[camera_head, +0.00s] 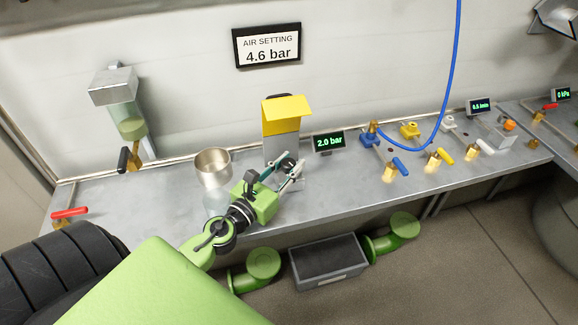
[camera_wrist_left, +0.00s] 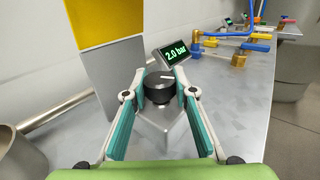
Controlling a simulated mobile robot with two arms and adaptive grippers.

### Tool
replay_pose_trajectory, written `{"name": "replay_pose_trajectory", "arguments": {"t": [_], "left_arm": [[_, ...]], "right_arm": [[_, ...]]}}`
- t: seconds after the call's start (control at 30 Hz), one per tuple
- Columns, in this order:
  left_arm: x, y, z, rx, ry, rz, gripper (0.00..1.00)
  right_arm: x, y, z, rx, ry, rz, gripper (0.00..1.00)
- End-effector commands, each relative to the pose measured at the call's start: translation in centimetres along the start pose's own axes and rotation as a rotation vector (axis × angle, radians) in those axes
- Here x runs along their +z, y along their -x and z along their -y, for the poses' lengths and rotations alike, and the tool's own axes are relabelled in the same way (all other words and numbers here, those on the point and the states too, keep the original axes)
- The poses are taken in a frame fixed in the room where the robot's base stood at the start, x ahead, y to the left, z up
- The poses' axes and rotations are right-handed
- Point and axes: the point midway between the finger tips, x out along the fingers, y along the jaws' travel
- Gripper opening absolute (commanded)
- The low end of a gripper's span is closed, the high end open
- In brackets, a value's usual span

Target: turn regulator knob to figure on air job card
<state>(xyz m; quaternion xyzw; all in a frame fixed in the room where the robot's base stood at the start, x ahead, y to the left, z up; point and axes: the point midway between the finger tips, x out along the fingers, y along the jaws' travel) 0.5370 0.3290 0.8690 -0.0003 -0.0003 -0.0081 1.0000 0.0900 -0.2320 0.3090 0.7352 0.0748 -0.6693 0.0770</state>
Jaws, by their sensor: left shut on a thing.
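The air job card (camera_head: 267,46) on the wall reads "AIR SETTING 4.6 bar". A small display (camera_head: 329,142) on the bench reads "2.0 bar"; it also shows in the left wrist view (camera_wrist_left: 175,53). The regulator knob (camera_wrist_left: 160,87) is black with a white mark, on top of a grey body (camera_wrist_left: 160,128). My left gripper (camera_head: 291,171) is shut on the knob, one finger on each side, as the left wrist view (camera_wrist_left: 161,92) shows. In the head view the gripper mostly hides the knob. My right gripper is not in view.
A grey block with a yellow cover (camera_head: 284,109) stands just behind the knob. A metal cup (camera_head: 213,166) stands left of my gripper. Blue and yellow valves (camera_head: 397,166) and a blue hose (camera_head: 455,50) are to the right. The bench front (camera_head: 330,190) is clear.

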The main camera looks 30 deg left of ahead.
Motion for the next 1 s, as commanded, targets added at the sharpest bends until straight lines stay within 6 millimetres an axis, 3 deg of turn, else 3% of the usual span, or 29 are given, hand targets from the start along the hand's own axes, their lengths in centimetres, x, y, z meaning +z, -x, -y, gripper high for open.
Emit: {"name": "replay_pose_trajectory", "arguments": {"t": [0.33,0.37,0.4,0.77,1.0], "left_arm": [[0.1,0.0,0.0,-0.001,-0.001,0.002,0.04],[0.1,0.0,0.0,-0.001,-0.001,0.002,0.33],[0.1,0.0,0.0,-0.001,-0.001,0.002,0.43],[0.1,0.0,0.0,-0.001,-0.001,0.001,0.43],[1.3,-0.1,0.0,-0.006,-0.006,0.009,0.43]], "right_arm": [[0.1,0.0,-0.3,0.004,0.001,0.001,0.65],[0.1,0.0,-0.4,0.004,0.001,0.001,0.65],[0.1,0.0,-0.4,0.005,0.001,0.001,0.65],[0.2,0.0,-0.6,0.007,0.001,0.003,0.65],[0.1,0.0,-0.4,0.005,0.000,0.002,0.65]]}}
